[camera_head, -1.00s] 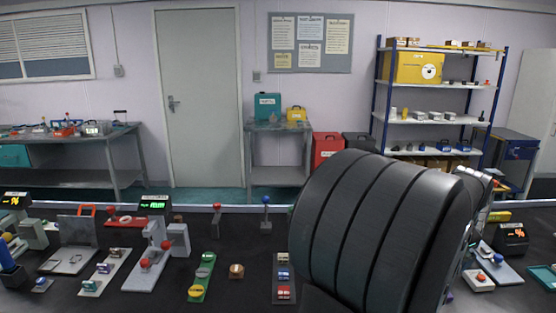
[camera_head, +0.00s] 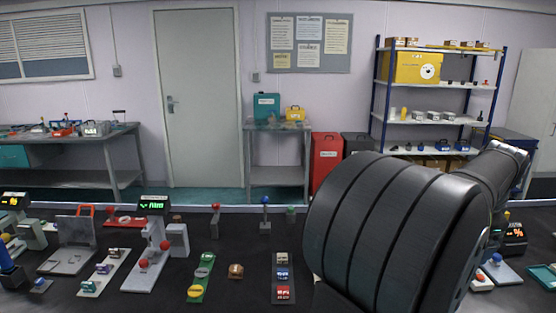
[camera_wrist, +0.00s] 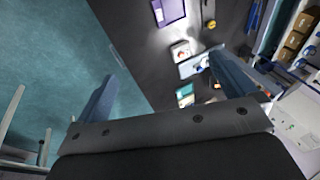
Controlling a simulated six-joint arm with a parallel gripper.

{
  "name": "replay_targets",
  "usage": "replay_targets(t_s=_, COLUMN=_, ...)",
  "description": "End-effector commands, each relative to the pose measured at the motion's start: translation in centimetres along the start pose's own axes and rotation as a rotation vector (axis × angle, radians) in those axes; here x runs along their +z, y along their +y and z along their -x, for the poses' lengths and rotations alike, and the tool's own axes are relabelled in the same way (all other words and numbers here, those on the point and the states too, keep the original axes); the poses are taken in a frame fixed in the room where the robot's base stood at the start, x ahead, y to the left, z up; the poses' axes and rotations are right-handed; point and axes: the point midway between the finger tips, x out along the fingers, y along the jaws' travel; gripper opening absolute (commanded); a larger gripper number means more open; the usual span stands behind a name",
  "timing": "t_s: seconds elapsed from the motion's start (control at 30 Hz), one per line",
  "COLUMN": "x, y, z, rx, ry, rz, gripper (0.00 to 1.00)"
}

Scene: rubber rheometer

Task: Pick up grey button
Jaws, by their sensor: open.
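I cannot tell which grey one the task means. My gripper (camera_wrist: 164,66) shows in the wrist view with two blue-grey fingers wide apart and nothing between them. It points over the bench edge and the teal floor. The green plate is not recognisable in the wrist view.
My black arm covers the bench's right part in the head view. Right of the green plate are a small brown block (camera_head: 236,271) and a strip of several coloured switches (camera_head: 282,274). A stand with red knobs (camera_head: 150,258) is left.

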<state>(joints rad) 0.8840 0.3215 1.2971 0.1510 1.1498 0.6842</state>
Motion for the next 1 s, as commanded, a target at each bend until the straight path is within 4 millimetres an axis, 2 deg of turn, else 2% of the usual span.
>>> replay_targets(t_s=0.3, x=0.0, y=0.0, z=0.0, rx=0.0, ry=0.0, rz=0.0, gripper=1.0)
replay_targets(t_s=0.5, x=0.0, y=0.0, z=0.0, rx=0.0, ry=0.0, rz=0.0, gripper=0.61)
replay_targets(t_s=0.57, x=0.0, y=0.0, z=0.0, rx=0.0, ry=0.0, rz=0.0, gripper=0.51)
replay_targets(t_s=0.87, x=0.3, y=-0.2, z=-0.1, rx=0.003, ry=-0.002, rz=0.003, gripper=0.51)
replay_targets(t_s=0.97, x=1.7, y=-1.1, z=-0.8, rx=0.019, ry=-0.01, rz=0.017, gripper=0.51)
replay_targets(t_s=1.0, x=2.7, y=-1.8, z=-1.3, rx=0.031, ry=-0.015, rz=0.026, gripper=0.51)
